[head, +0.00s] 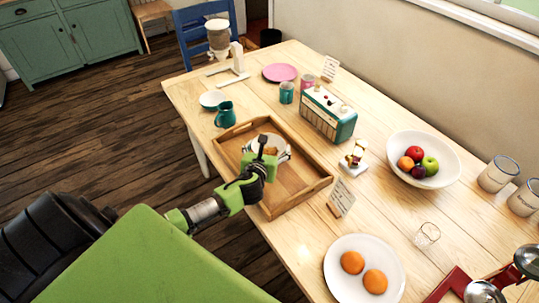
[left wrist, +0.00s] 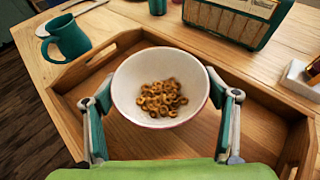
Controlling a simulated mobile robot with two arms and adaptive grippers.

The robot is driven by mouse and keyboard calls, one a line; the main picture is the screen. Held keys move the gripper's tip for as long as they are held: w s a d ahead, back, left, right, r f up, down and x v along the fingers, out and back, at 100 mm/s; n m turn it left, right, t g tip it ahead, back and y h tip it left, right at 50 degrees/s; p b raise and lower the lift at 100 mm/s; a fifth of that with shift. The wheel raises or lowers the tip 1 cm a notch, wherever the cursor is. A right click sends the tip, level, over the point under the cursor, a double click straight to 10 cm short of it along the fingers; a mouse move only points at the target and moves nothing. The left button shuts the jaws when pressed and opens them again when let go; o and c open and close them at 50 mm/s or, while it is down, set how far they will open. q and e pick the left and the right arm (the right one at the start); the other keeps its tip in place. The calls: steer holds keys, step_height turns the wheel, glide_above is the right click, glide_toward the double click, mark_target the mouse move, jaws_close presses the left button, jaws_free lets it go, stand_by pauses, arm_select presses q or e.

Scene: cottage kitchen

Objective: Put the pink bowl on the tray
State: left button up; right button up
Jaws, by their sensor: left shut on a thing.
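The bowl (left wrist: 160,85) is white inside, with a thin pinkish-red edge along its near side, and holds brown cereal rings. My left gripper (head: 268,155) is shut on the bowl, one finger on each side, as the left wrist view (left wrist: 162,105) shows. In the head view the bowl (head: 272,142) is within the outline of the wooden tray (head: 305,172), partly hidden by the gripper. The tray also shows in the left wrist view (left wrist: 262,122). I cannot tell whether the bowl touches the tray floor. My right gripper is not in view.
A teal jug (head: 225,115) stands just beyond the tray's left corner. A plate of oranges (head: 340,284) and a fruit bowl (head: 448,160) are farther right.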

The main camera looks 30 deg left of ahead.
arm_select(q)
steer(key=shift+w+f, duration=0.2)
steer(key=shift+f, duration=1.5)
steer(key=o, duration=1.2)
steer(key=shift+f, duration=0.1)
steer(key=shift+o, duration=0.2)
steer(key=v, duration=1.2)
steer(key=shift+s, duration=0.1)
